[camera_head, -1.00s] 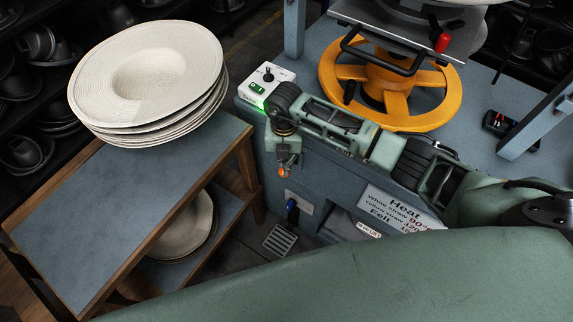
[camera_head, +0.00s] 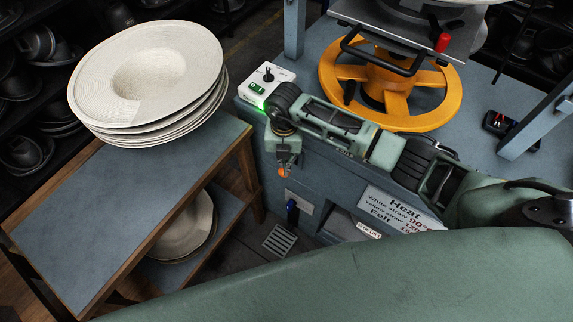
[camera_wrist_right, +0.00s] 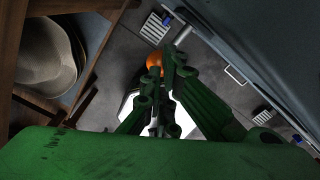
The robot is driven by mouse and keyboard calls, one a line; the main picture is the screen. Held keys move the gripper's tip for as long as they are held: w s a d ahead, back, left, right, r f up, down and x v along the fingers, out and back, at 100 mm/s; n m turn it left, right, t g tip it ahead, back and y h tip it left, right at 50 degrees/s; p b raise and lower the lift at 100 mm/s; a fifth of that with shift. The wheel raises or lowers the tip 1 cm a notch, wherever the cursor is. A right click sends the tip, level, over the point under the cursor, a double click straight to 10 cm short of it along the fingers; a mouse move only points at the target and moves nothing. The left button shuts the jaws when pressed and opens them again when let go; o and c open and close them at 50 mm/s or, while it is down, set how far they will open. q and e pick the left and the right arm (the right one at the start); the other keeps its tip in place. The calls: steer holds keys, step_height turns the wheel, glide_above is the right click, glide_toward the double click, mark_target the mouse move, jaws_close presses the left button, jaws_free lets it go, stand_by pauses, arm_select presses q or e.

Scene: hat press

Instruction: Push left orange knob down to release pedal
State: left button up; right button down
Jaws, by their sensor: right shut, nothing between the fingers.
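The orange knob (camera_head: 283,171) shows small at the tip of my right gripper (camera_head: 288,163), in front of the blue press bench. In the right wrist view the orange knob (camera_wrist_right: 154,61) is round and lies right at the fingertips of my right gripper (camera_wrist_right: 167,68), partly hidden by them. The fingers are shut with nothing between them; whether they touch the knob I cannot tell. A slatted metal pedal (camera_head: 279,240) lies low by the floor beneath, and it also shows in the right wrist view (camera_wrist_right: 155,28). My left gripper is not in view.
A wooden cart (camera_head: 90,220) with stacked pale hats (camera_head: 150,65) stands at left. A white switch box (camera_head: 266,82) with a green light and a yellow wheel (camera_head: 440,105) are on the bench.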

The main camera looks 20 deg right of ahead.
steer(key=shift+f+b, duration=2)
steer(key=shift+f, duration=0.6)
steer(key=shift+r, duration=0.1)
step_height(320, 180, up, 8)
steer(key=p, duration=0.7)
steer(key=shift+r, duration=0.1)
